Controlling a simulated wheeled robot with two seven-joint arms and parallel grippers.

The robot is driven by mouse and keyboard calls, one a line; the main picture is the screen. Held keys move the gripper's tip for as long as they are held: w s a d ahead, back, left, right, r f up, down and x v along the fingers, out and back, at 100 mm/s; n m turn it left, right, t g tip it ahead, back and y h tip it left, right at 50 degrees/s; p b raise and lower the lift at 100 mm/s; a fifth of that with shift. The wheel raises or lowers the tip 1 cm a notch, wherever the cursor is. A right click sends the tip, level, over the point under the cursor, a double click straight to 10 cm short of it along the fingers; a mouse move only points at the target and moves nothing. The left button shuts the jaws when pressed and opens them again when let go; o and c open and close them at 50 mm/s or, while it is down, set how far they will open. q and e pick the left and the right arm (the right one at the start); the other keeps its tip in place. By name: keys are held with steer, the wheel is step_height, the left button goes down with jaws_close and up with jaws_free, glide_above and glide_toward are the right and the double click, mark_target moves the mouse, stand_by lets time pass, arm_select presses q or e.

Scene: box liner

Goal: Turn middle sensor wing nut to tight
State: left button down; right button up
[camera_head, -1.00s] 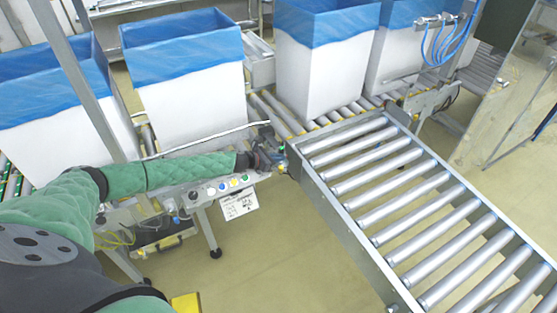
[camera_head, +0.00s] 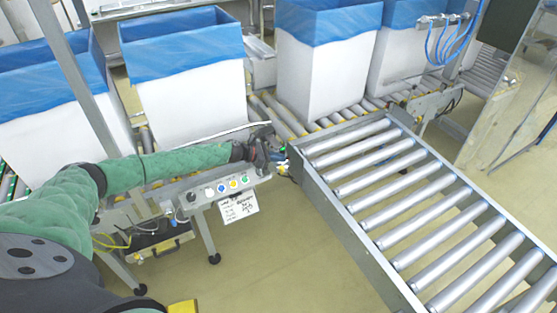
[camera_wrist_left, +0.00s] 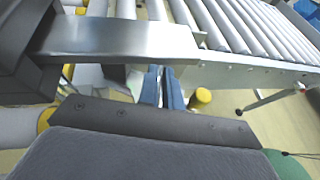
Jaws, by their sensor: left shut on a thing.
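My left gripper (camera_head: 277,160) is at the end of the control-panel rail, by the corner where the roller conveyor meets the line. In the left wrist view its two blue-grey fingers (camera_wrist_left: 163,88) are close together, shut on a small part that I take to be the middle sensor wing nut. The nut itself is hidden between and behind the fingers, so its angle cannot be seen. A yellow-capped round part (camera_wrist_left: 201,97) stands just right of the fingers. My right gripper is not in view.
The roller conveyor (camera_head: 375,238) runs to the lower right. White boxes with blue liners (camera_head: 190,95) stand behind the arm. A panel with coloured buttons (camera_head: 222,188) and a paper label (camera_head: 238,207) lie below the forearm. The floor in front is clear.

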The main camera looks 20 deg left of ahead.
arm_select(q)
steer(key=shift+r, duration=0.1)
stand_by(0.3)
steer(key=c, duration=1.6)
jaws_free()
